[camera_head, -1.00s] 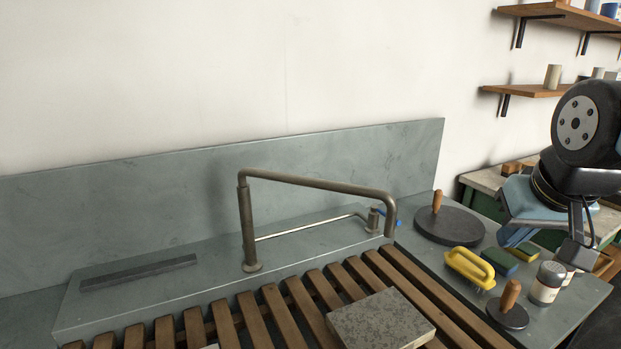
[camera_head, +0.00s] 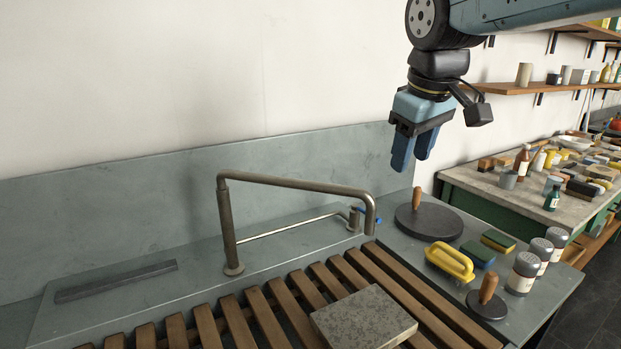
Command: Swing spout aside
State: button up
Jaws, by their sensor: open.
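The metal spout (camera_head: 295,184) rises from a round base on the grey sink ledge. Its long arm runs to the right, and its end bends down over the right part of the wooden slats. A thin rod and a small tap with a blue handle (camera_head: 370,212) stand behind the spout's end. My gripper (camera_head: 411,160) is open and empty, pointing down. In the picture it is above and to the right of the spout's bent end, apart from it. A grey stone slab (camera_head: 362,318) lies on the slats below the spout's end.
The slatted wooden rack (camera_head: 262,314) fills the foreground. A round dark disc with a wooden handle (camera_head: 428,222), a yellow brush (camera_head: 450,262), sponges and shaker cans (camera_head: 523,272) stand to the right. A grey backsplash (camera_head: 110,215) runs behind. A cluttered bench is at far right.

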jog(key=w+a+r+n, duration=0.3)
jog(key=w+a+n, duration=0.1)
jog(key=a, duration=0.5)
jog(key=n+g, duration=0.1)
jog(key=n, duration=0.3)
send_near(311, 183)
jog(key=shift+h, duration=0.4)
jog(key=x, duration=0.8)
jog(key=shift+w+a+f, duration=0.3)
jog(key=shift+a+f, duration=0.05)
jog(key=shift+f, duration=0.05)
jog(key=shift+c, duration=0.3)
grip_shut()
